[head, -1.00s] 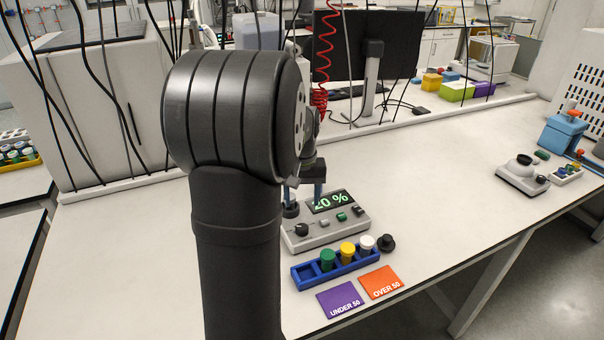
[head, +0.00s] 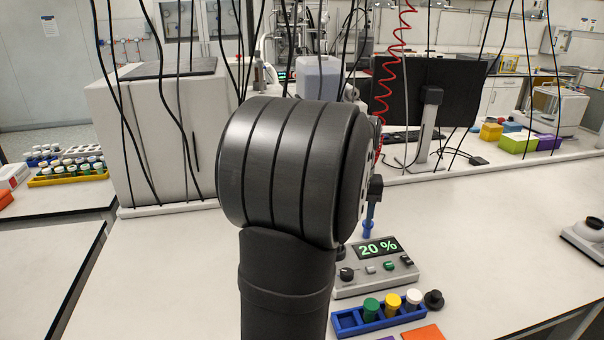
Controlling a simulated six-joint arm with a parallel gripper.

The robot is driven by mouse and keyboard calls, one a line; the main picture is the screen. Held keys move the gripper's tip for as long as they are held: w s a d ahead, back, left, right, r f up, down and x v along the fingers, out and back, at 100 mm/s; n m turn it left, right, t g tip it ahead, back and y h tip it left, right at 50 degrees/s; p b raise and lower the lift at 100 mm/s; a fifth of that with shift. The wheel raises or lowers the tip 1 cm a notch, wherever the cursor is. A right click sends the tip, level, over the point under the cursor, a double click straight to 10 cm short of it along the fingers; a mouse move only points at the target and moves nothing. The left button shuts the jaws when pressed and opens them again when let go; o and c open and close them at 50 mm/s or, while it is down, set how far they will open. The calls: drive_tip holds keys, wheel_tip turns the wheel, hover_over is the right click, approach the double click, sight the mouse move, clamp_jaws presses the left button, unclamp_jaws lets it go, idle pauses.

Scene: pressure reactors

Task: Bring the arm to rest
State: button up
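My arm fills the middle of the head view. My gripper (head: 369,222) shows only partly past the arm's right edge, with one blue finger pointing down above the grey control unit. The other finger is hidden, so I cannot tell how far apart they are. The grey control unit (head: 372,290) stands on the bench below it, and its display (head: 380,248) reads 20 %. The left end of the unit is partly behind my arm.
A blue rack (head: 348,323) holds green, yellow and white-capped pieces in front of the unit, with a black piece (head: 434,300) beside it. An orange card (head: 424,333) is cut off below. A monitor (head: 440,90) stands behind. The bench at right is largely clear.

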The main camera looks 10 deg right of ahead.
drive_tip(key=shift+f, duration=0.15)
wheel_tip(320, 180, down, 17)
drive_tip(key=shift+f, duration=0.1)
idle(0.4)
wheel_tip(320, 180, up, 18)
drive_tip(key=f, duration=0.1)
wheel_tip(320, 180, down, 17)
drive_tip(key=shift+f, duration=0.1)
drive_tip(key=m, duration=1.2)
drive_tip(key=shift+r, duration=0.85)
